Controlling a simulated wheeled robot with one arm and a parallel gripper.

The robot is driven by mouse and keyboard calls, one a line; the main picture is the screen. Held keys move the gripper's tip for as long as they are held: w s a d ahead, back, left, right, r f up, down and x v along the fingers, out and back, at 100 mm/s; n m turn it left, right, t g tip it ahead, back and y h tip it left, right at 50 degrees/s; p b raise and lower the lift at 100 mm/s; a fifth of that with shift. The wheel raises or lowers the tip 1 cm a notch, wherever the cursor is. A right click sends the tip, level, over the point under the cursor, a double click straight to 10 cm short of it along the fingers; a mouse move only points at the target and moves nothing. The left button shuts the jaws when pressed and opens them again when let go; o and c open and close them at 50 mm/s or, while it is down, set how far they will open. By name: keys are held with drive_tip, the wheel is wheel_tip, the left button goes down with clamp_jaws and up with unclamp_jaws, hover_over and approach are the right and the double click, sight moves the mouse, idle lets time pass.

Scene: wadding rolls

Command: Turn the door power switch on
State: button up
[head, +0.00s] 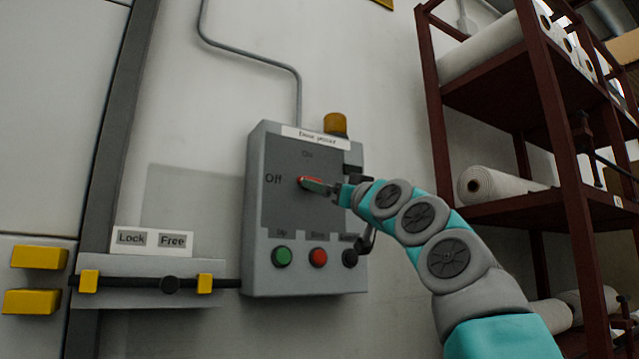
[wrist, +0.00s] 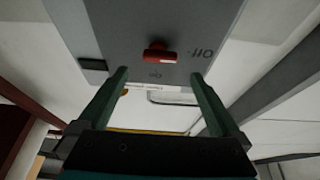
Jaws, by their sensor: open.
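The door power box (head: 300,215) is a grey panel on the wall with "On" marked above its switch and "Off" to the left. The red switch handle (head: 308,181) lies roughly level, toward "Off". In the wrist view, seen upside down, the red handle (wrist: 159,56) lies crosswise, with "Off" at its right and "On" below. My gripper (head: 326,187) is at the switch from the right, overlapping part of it. In the wrist view my gripper (wrist: 158,75) is open, its fingers spread either side of the handle's line, with nothing held. Whether a finger touches the handle is unclear.
Green (head: 282,256) and red (head: 318,257) buttons sit below the switch, with a dark knob (head: 350,257) beside them. An amber lamp (head: 335,123) tops the box. A lock bar (head: 150,284) is at left. A dark red rack (head: 555,105) with white rolls stands right.

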drive_tip(key=p+x, duration=0.5)
drive_tip(key=x, duration=0.2)
drive_tip(key=shift+p, duration=0.35)
drive_tip(key=shift+f, duration=0.2)
drive_tip(key=shift+c, duration=0.4)
drive_tip(key=c, duration=1.2)
